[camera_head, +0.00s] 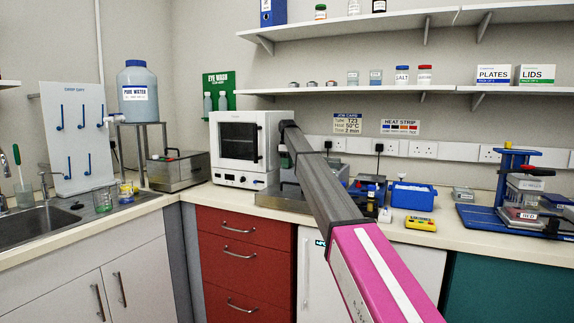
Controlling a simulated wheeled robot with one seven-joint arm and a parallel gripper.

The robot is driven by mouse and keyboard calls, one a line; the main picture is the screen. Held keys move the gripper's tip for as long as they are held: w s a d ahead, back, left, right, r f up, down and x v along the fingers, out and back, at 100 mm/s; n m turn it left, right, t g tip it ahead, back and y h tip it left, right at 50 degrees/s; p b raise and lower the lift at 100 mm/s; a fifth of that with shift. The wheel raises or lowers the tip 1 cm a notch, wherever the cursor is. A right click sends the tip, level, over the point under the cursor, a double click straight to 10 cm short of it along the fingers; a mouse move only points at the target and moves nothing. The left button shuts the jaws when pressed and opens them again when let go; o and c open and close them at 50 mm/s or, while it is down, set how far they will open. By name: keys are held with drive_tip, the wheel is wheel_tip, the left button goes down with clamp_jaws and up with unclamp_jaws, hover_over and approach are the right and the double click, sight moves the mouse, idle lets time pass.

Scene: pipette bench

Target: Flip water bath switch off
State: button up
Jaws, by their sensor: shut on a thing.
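A lidded steel box (181,170) stands on the left counter, beside the white oven. A low steel unit (275,200) sits right of the oven, partly hidden behind my arm. I cannot tell for sure which of the two is the water bath, and no switch is clear on either. My arm runs from the bottom right up to a dark joint beside the oven's right side, above the low steel unit. My gripper is hidden behind the arm, so its fingers and anything in them do not show.
The white oven (239,148) stands close left of my arm's far end. Right of the arm are a blue box (413,197), a yellow device (420,223) and a blue-framed stand (510,205). The counter front (470,243) is mostly clear. A sink (40,222) is far left.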

drive_tip(key=o, duration=0.9)
drive_tip(key=shift+r, duration=0.15)
wheel_tip(320, 180, up, 11)
drive_tip(key=shift+f, duration=0.2)
